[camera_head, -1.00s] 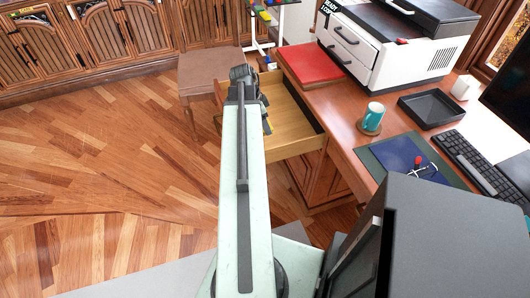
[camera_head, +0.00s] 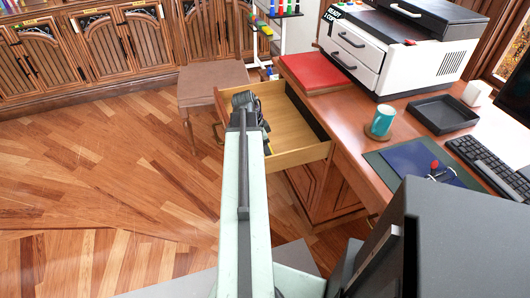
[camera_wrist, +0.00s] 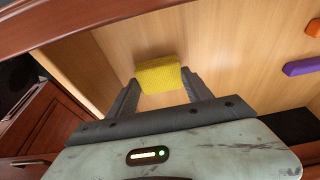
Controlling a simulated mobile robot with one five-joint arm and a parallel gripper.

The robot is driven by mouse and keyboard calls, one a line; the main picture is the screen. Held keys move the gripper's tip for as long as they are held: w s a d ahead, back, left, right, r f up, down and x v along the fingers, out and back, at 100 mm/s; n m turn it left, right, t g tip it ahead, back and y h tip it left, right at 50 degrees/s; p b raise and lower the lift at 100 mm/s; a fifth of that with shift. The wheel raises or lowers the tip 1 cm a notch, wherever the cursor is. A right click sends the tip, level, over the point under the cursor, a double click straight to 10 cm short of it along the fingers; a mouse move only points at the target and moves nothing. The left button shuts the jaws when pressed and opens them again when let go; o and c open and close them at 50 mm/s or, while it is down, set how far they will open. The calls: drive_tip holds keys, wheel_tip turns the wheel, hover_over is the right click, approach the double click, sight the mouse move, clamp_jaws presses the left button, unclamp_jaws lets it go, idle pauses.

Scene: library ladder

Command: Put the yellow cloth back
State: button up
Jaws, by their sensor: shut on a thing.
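The yellow cloth (camera_wrist: 160,75) is a small folded block between the two dark fingers of my gripper (camera_wrist: 159,80) in the wrist view. My gripper is shut on it. Behind the cloth is the pale wooden inside of the open desk drawer (camera_wrist: 110,42). I cannot tell whether the cloth touches the drawer floor. In the head view, the drawer (camera_head: 300,128) stands pulled out from the desk, and my gripper (camera_head: 246,102) is at its left part. The cloth is hidden there behind my arm.
A purple item (camera_wrist: 302,67) and an orange item (camera_wrist: 314,28) lie at the right in the wrist view.

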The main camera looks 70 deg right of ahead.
drive_tip(key=shift+f+b, duration=0.35)
drive_tip(key=shift+b, duration=0.1)
drive_tip(key=o, duration=1.2)
drive_tip(key=shift+r, duration=0.1)
drive_tip(key=p+v, duration=1.2)
drive_tip(key=shift+r, duration=0.35)
